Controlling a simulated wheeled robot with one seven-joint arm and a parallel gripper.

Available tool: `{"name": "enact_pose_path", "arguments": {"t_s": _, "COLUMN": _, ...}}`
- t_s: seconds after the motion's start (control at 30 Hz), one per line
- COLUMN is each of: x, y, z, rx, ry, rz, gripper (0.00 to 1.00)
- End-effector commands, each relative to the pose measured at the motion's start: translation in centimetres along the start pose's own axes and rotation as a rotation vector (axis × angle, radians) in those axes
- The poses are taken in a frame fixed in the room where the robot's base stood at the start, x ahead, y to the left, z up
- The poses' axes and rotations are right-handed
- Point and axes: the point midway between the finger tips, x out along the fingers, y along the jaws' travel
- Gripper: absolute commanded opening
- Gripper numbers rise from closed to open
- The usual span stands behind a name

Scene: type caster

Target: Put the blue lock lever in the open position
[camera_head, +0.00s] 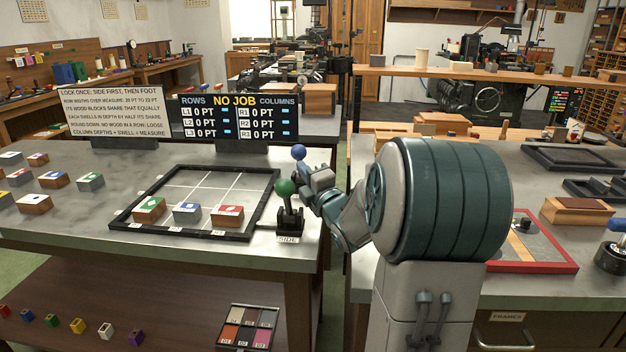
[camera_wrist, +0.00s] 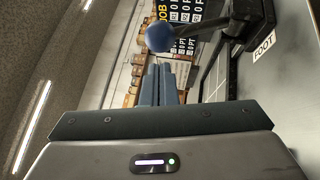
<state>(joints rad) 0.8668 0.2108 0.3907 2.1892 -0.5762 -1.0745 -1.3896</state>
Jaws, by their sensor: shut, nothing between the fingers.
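The blue lock lever's ball knob (camera_head: 298,152) stands at the far right corner of the frame on the left bench. Its base is hidden in the head view. In the wrist view the blue knob (camera_wrist: 159,36) sits on a dark stem that runs right to a black base (camera_wrist: 250,18) near a FOOT label. My gripper (camera_head: 318,182) is beside the levers, with its fingertips hard to make out there. In the wrist view its fingers (camera_wrist: 166,82) are together and empty, pointing toward the blue knob, which appears just beyond the tips; contact cannot be told.
A green-knobbed lever (camera_head: 286,188) marked SIDE stands in front of the blue one. The black frame (camera_head: 125,222) holds several topped blocks. The display board (camera_head: 240,115) reads NO JOB, behind the frame. More blocks lie to the left. A gap separates this bench from the right one.

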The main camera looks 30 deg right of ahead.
Motion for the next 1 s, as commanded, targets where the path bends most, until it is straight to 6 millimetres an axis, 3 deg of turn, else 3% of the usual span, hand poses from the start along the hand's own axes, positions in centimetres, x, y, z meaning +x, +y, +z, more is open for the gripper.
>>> {"name": "enact_pose_path", "arguments": {"t_s": 0.23, "x": 2.7, "y": 0.0, "z": -0.1, "rx": 0.001, "ry": 0.001, "rz": -0.001, "gripper": 0.0}}
{"name": "enact_pose_path", "arguments": {"t_s": 0.67, "x": 3.0, "y": 0.0, "z": 0.0, "rx": 0.002, "ry": 0.002, "rz": -0.002, "gripper": 0.0}}
{"name": "enact_pose_path", "arguments": {"t_s": 1.0, "x": 4.3, "y": 1.3, "z": -0.8, "rx": 0.056, "ry": 0.022, "rz": -0.076, "gripper": 0.0}}
